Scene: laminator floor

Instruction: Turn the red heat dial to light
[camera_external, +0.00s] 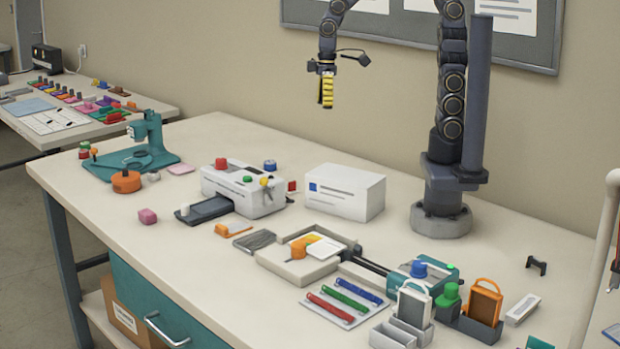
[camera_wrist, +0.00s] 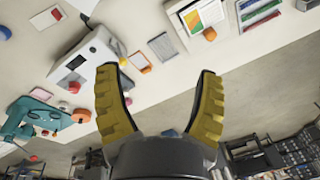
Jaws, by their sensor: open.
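The laminator (camera_external: 236,193) is a white box machine on the bench with a dark tray at its front left. A red knob (camera_external: 221,163) stands on its top left, and a blue knob (camera_external: 270,165) stands farther right. A smaller red part (camera_external: 292,186) is at its right end. The dial's markings and setting are too small to read. My gripper (camera_external: 327,104) hangs high above the bench, behind and right of the laminator, open and empty. In the wrist view, its yellow fingers (camera_wrist: 155,76) are spread apart, with the laminator (camera_wrist: 88,62) to their left, touching nothing.
A white box (camera_external: 345,192) stands right of the laminator. A teal press (camera_external: 146,145) and an orange roll (camera_external: 126,182) are to its left. A paper trimmer (camera_external: 300,262), coloured strips (camera_external: 330,312) and holders fill the front right. The air around my gripper is clear.

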